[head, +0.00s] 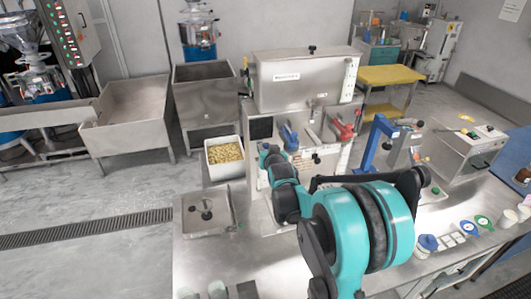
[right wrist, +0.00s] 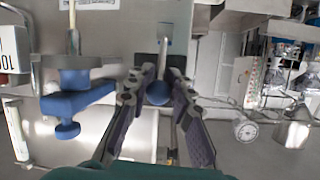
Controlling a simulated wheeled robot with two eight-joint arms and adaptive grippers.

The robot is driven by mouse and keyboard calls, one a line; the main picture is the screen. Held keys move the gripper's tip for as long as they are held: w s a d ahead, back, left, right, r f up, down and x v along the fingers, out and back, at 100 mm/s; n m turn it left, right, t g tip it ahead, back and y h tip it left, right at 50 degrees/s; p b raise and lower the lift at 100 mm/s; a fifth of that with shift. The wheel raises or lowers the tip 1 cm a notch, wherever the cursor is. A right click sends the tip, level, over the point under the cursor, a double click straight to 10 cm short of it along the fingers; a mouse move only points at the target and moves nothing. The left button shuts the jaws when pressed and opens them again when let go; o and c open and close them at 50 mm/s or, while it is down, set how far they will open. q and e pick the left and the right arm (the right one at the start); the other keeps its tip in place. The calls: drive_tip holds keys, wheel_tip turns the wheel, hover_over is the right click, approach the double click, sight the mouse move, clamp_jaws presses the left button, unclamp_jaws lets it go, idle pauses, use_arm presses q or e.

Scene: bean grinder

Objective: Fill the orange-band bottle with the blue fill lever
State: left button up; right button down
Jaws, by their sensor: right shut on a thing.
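The filling machine (head: 305,80) is a steel box with blue and red fittings on its front. My right arm reaches over the bench to the machine's front, and its gripper is mostly hidden in the head view. In the right wrist view my right gripper (right wrist: 158,78) is shut on the blue fill lever, whose round blue knob (right wrist: 158,94) sits between the fingers on a thin metal rod. A larger blue fitting (right wrist: 80,100) is to the left of the fingers. I cannot make out an orange-band bottle. My left gripper is not in view.
A red fitting (head: 345,130) is right of the blue one. A blue stand (head: 375,145) and a steel device (head: 465,150) stand further right. A white bin (head: 224,170) of yellowish pieces is left of the machine. Small containers (head: 427,243) line the bench's right front.

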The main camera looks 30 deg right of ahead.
wheel_tip(320, 180, down, 6)
drive_tip(key=s+t+b, duration=0.1)
drive_tip(key=s+b, duration=0.1)
drive_tip(key=b, duration=0.4)
drive_tip(key=shift+s+a, duration=0.25)
drive_tip(key=shift+a, duration=0.1)
drive_tip(key=shift+f, duration=0.1)
drive_tip(key=c, duration=1.3)
unclamp_jaws()
drive_tip(key=shift+w+d, duration=0.1)
drive_tip(key=v, duration=1.2)
